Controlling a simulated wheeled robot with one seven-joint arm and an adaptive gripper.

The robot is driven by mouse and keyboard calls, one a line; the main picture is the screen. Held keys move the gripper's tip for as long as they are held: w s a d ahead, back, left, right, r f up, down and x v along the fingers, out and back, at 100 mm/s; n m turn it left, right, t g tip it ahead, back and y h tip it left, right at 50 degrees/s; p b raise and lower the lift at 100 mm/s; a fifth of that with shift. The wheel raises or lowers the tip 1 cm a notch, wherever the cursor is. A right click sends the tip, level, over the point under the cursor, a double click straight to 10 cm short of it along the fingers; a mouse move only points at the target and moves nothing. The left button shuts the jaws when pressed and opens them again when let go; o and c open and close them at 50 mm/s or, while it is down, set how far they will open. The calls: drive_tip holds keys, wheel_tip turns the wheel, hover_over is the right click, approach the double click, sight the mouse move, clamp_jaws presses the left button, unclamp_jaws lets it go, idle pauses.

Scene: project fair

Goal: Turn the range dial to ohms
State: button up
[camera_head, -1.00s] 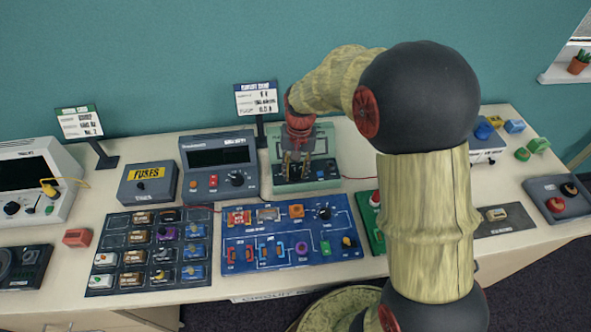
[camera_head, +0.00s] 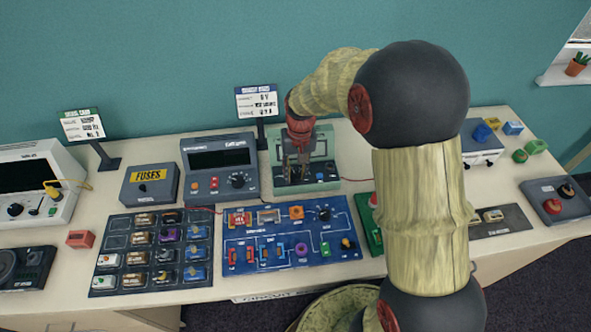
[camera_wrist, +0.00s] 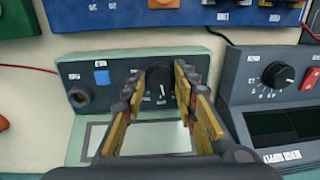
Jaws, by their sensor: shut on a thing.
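The pale green meter (camera_head: 329,148) stands at the back of the table, with a grey screen and a dark control panel. In the wrist view its panel carries a blue button (camera_wrist: 102,77), a round socket and a black range dial (camera_wrist: 160,78) with white marks around it. My gripper (camera_head: 297,178) reaches down in front of the meter. In the wrist view its yellow fingers (camera_wrist: 162,84) stand on either side of the dial and are shut on it. The fingers hide part of the dial and its marks, so its setting cannot be read.
A dark power supply (camera_head: 213,153) with its own knob stands close beside the meter. A blue circuit board (camera_head: 285,258) lies in front. A fuse box (camera_head: 137,189), a tray of parts (camera_head: 119,281) and a sign (camera_head: 256,101) are nearby. A red lead runs beside the meter.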

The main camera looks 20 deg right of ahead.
sight(298, 174)
drive_tip(key=shift+d+n+p, duration=0.1)
drive_tip(key=shift+n+p, duration=0.95)
drive_tip(key=shift+n, duration=1.25)
drive_tip(key=o, duration=1.2)
drive_tip(key=shift+c, duration=0.2)
wheel_tip(298, 174, up, 12)
drive_tip(key=shift+d, duration=0.35)
drive_tip(key=shift+w, duration=0.15)
